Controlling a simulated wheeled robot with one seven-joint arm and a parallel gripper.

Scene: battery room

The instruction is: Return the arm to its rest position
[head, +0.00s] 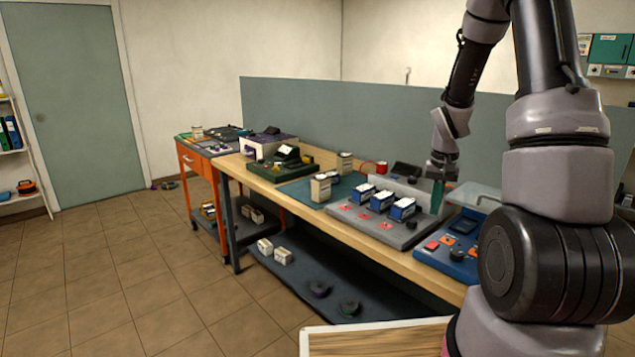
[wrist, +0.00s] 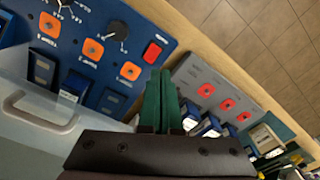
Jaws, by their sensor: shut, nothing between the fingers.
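My arm reaches out over the right part of the workbench (head: 290,191). My gripper (head: 437,196) points down between the grey charging station (head: 372,231) and the blue panel unit (head: 448,255). In the wrist view my gripper (wrist: 160,98) shows two green fingers side by side, shut with nothing held. The blue panel unit (wrist: 75,42) lies to the left of the fingers there, and the grey station (wrist: 212,80) to the right. Whether the fingertips touch anything cannot be told.
Several blue-and-white batteries (head: 381,201) stand in the grey station close to my gripper. A clear lid with a handle (head: 474,196) is raised at the blue unit. A blue-grey partition (head: 320,123) runs behind the bench.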

